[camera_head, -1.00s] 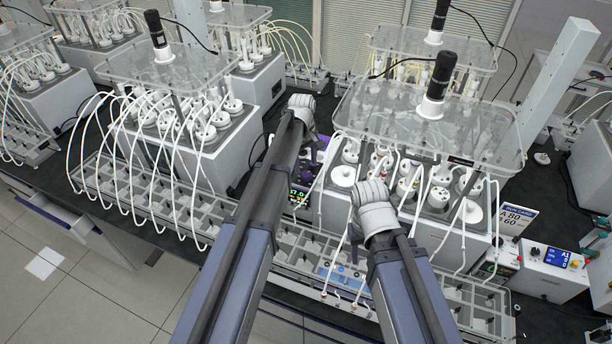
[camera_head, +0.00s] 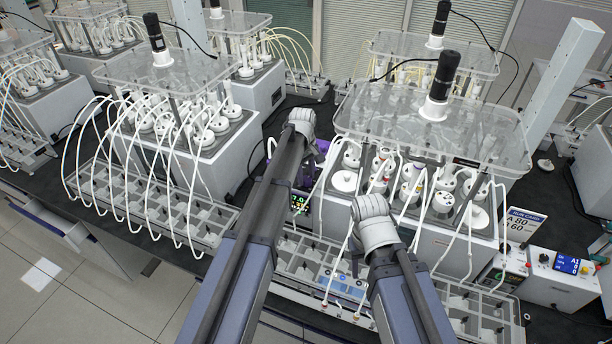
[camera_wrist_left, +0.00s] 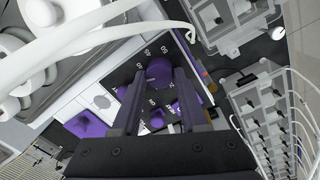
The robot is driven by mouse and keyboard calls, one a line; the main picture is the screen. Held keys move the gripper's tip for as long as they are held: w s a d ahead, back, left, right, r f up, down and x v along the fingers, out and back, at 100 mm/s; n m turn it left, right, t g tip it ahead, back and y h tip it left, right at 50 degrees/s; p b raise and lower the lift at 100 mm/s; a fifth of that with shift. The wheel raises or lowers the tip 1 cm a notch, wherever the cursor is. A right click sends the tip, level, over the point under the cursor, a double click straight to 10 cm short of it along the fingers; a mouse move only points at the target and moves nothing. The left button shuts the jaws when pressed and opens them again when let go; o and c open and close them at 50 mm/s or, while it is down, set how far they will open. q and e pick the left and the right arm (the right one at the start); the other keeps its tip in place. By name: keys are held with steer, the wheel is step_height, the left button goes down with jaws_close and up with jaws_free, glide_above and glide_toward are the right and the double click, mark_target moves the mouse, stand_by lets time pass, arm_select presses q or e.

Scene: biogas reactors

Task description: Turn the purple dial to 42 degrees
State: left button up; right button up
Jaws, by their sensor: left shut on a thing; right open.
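The purple dial (camera_wrist_left: 159,69) is a round knob on a dark panel with white scale numbers, seen in the left wrist view. My left gripper (camera_wrist_left: 161,76) has its two dark fingers on either side of the dial and is shut on it. In the head view my left gripper (camera_head: 302,122) is over the purple device (camera_head: 318,150), and its wrist hides the dial. A display (camera_head: 299,202) with green digits ending in 7.0 is partly covered by my left arm. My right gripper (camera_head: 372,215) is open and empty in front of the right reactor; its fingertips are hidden.
White reactor boxes with clear lids and bottles stand left (camera_head: 175,130) and right (camera_head: 440,205) of the device. Thin white tubes hang beside it. Grey compartment trays (camera_head: 145,200) line the front. A control box (camera_head: 550,275) stands at the right.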

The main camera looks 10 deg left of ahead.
arm_select(q)
jaws_close()
steer(key=m, duration=0.4)
steer(key=shift+m, duration=0.3)
steer(key=shift+w+m, duration=0.1)
steer(key=shift+m, duration=2.1)
steer(key=o, duration=0.6)
jaws_free()
